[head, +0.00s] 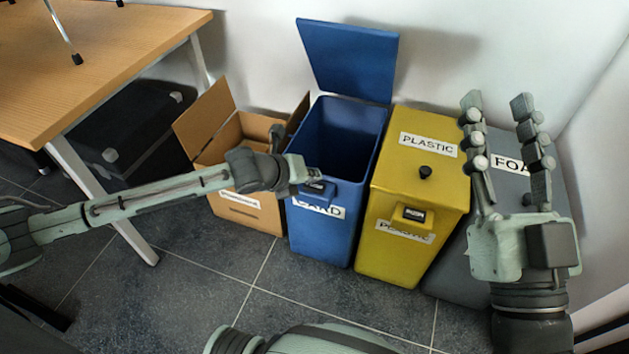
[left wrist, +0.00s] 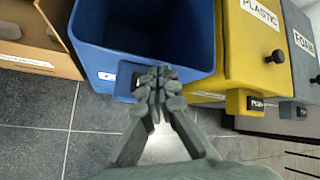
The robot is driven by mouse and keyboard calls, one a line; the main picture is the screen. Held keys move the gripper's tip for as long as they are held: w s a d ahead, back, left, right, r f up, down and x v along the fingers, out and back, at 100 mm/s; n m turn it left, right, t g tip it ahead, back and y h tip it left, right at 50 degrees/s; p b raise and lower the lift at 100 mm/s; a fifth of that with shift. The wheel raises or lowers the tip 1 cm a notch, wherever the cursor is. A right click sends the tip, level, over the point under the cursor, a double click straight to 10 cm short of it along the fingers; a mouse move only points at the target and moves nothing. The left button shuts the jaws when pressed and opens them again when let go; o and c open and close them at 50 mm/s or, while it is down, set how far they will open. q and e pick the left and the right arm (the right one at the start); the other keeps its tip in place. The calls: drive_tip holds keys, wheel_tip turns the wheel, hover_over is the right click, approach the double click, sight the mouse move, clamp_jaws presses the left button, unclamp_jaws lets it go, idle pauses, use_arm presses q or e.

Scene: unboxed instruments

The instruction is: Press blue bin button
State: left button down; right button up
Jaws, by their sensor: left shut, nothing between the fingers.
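The blue bin (head: 335,225) stands between a cardboard box and a yellow bin, with its lid (head: 347,60) raised open against the wall. Its front button block (head: 318,190) is partly covered by my left gripper (head: 314,175). The blue bin (left wrist: 90,25) fills the upper middle of the left wrist view, where my left gripper (left wrist: 158,75) is shut and empty at its front, over the button area. I cannot tell whether the fingertips touch the button. My right gripper (head: 500,100) is open and empty, raised in front of the grey bin.
The yellow bin (head: 410,180), marked PLASTIC, has its lid closed. The grey bin (head: 495,140), marked FOAM, is partly behind my right gripper. The cardboard box (head: 240,208) has open flaps. A wooden table (head: 110,50) stands at the left. The tiled floor (head: 200,290) in front is clear.

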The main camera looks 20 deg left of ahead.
sight(312, 188)
use_arm(q)
wheel_tip(312, 188, up, 5)
drive_tip(key=p, duration=0.6)
drive_tip(key=shift+f, duration=0.1)
idle(0.9)
